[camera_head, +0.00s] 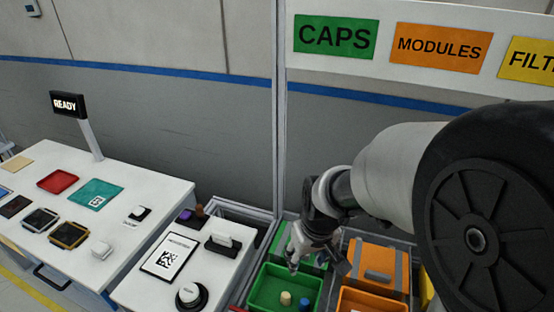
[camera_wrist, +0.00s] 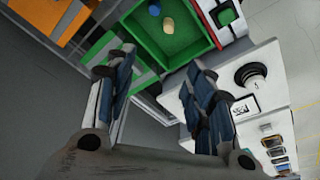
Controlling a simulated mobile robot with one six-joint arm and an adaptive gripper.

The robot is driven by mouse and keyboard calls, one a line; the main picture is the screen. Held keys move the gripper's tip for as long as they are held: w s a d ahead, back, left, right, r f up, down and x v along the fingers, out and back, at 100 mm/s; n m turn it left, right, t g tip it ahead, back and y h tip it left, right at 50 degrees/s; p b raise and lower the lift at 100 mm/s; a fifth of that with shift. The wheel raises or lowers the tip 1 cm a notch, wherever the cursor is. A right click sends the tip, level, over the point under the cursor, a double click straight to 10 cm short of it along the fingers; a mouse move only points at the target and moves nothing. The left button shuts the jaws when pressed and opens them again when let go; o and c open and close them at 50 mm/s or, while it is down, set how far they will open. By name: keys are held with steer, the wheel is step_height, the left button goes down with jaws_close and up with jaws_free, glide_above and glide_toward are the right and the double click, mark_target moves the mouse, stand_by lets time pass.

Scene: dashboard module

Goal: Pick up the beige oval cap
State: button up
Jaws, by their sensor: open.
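The beige oval cap (camera_head: 285,298) lies in a green bin (camera_head: 258,293) below the CAPS sign. It also shows in the wrist view (camera_wrist: 167,25), near the far wall of the green bin (camera_wrist: 200,45). A blue cap (camera_head: 304,303) lies close beside it, also seen in the wrist view (camera_wrist: 154,9). My gripper (camera_head: 305,262) hangs above the rear part of the green bin area, apart from the cap. In the wrist view my gripper (camera_wrist: 160,85) has its fingers spread wide with nothing between them.
Orange bins (camera_head: 375,268) stand right of the green bin. A white stand with a label card (camera_head: 168,257) and a round knob (camera_head: 190,295) is on the left. A white table (camera_head: 120,215) carries several flat modules. A metal frame post (camera_head: 279,130) rises behind.

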steer(key=n, duration=0.1)
glide_toward(286, 295)
steer(key=shift+g, duration=0.6)
steer(key=f, duration=0.1)
steer(key=w+f+b, duration=0.1)
steer(key=f, duration=0.1)
steer(key=w+f+b, duration=0.1)
steer(key=f, duration=0.1)
steer(key=shift+a, duration=0.1)
steer(key=f+b, duration=0.1)
steer(key=f, duration=0.1)
steer(key=f+b, duration=0.1)
steer(key=f, duration=0.2)
steer(key=shift+w+a+f, duration=0.15)
steer(key=shift+a+f, duration=0.05)
steer(key=shift+f, duration=0.05)
steer(key=shift+c, duration=0.5)
steer(key=c, duration=0.9)
steer(key=shift+o, duration=0.2)
steer(key=shift+r, duration=0.15)
